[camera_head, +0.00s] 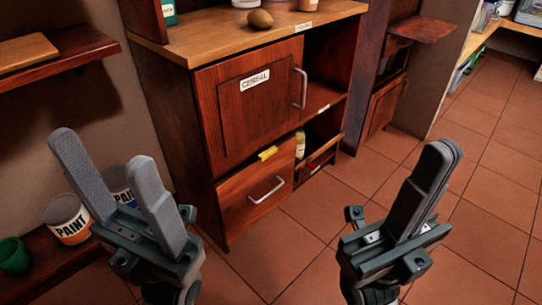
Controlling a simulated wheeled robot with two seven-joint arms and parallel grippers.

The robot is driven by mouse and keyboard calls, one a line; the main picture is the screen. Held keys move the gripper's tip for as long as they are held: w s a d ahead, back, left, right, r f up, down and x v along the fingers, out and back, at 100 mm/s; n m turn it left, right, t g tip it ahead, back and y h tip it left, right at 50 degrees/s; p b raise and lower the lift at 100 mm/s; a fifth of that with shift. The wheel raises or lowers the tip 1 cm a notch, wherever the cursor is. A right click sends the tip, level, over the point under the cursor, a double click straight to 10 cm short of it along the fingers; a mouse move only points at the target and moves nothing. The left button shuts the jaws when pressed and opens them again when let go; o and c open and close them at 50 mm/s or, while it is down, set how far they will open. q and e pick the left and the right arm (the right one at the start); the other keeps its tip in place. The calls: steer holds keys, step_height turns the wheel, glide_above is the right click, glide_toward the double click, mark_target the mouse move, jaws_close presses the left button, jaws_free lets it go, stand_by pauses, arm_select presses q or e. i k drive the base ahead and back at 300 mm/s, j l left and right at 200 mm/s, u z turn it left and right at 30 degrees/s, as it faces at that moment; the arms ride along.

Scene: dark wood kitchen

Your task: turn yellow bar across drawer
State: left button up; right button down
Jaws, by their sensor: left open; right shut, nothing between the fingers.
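A small yellow bar (267,153) sits at the top edge of the lower drawer (236,199), just under the cabinet door labelled CEREAL. The drawer front has a metal handle (267,190) and looks shut. My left gripper (110,165) is open and empty, in front of the cabinet at the lower left, near the paint cans in the picture. My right gripper (438,155) is shut with nothing in it, over the floor at the right. Both grippers are apart from the bar and drawer.
The CEREAL door (251,103) has a vertical handle (299,88). A bottle (300,144) stands in the open lower compartment. Paint cans (66,218) and a green cup (14,255) stand on a low shelf at left. A brown egg-shaped item (260,19) lies on the countertop. Tiled floor (480,190) is clear at right.

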mark_target(263, 156)
steer(key=l+u, duration=0.15)
steer(key=u, duration=0.25)
steer(key=i+l+u, duration=0.1)
steer(key=u, duration=0.35)
steer(key=l+u, duration=0.35)
steer(key=l, duration=0.55)
steer(key=l+u, duration=0.3)
steer(key=l, duration=1.2)
steer(key=k+l, duration=0.15)
steer(key=l, duration=1.1)
steer(key=k+u, duration=0.05)
